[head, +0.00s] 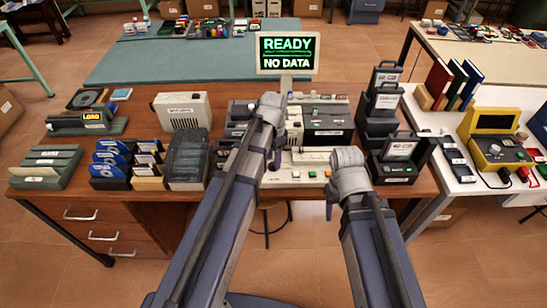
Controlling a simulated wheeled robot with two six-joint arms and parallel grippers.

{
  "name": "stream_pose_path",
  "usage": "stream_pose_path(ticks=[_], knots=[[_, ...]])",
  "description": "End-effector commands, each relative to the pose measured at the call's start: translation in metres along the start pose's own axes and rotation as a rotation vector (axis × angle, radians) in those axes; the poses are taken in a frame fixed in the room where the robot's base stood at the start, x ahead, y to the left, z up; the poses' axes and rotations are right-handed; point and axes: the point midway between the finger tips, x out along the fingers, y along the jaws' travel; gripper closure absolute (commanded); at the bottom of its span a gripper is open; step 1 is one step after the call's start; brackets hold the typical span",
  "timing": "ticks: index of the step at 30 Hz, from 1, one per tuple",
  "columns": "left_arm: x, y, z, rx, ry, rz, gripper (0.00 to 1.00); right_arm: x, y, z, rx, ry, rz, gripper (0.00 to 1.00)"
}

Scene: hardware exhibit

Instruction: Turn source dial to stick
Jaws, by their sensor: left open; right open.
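A cream console (300,178) with small knobs and buttons sits at the middle front of the wooden desk. The source dial cannot be told apart from its small controls at this size, and my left arm covers part of this area. A screen (287,53) behind it reads "READY" and "NO DATA". My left gripper (274,160) hangs below the end of my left arm, over the console's left part, mostly hidden by the arm. My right gripper (329,208) hangs near the console's front right edge, small and dark. Neither shows anything held.
Dark boxed units (384,100) stand right of the console. A clear-lidded box (189,158), blue disk racks (112,160) and a beige speaker box (182,110) stand left. A yellow device (494,138) is on the white side table. Room around the console is tight.

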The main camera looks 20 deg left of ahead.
Motion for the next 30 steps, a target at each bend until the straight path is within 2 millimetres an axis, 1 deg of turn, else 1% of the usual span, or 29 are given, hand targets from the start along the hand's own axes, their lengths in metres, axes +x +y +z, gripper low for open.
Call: stream_pose_path(ticks=[1, 9, 13, 17, 30], knots=[[-0.011, 0.0, 0.0, 0.0, 0.0, 0.0, 0.51, -0.011, 0.001, 0.001, 0.0, 0.0, 0.0, 0.47], [-0.048, 0.0, 0.0, 0.0, 0.0, 0.0, 0.51, -0.048, 0.005, 0.003, 0.0, 0.0, 0.0, 0.47], [-0.061, 0.0, 0.0, 0.0, 0.0, 0.0, 0.51, -0.061, 0.006, 0.004, 0.0, 0.0, 0.0, 0.47], [-0.066, 0.0, 0.0, 0.0, 0.0, 0.0, 0.51, -0.065, 0.006, 0.004, 0.0, 0.0, 0.0, 0.47], [-0.064, 0.0, 0.0, 0.0, 0.0, 0.0, 0.51, -0.064, 0.006, 0.004, 0.0, 0.0, 0.0, 0.47]])
